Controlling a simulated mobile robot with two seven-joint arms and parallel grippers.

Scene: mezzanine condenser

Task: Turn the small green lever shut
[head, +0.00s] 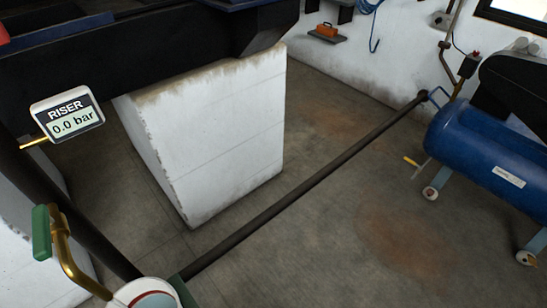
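The small green lever (42,232) is at the lower left of the head view. Its green grip stands roughly upright on a bent brass-coloured arm (69,262), beside a dark riser pipe (75,225). A gauge sign (66,114) above it reads "RISER 0.0 bar". Neither of my grippers shows in this view. Nothing is seen touching the lever.
A white block (215,140) stands behind the riser. A dark pipe (310,185) runs low across the floor to the far wall. A blue tank (490,155) on wheels is at the right. A round white and red item (146,296) is at the bottom edge.

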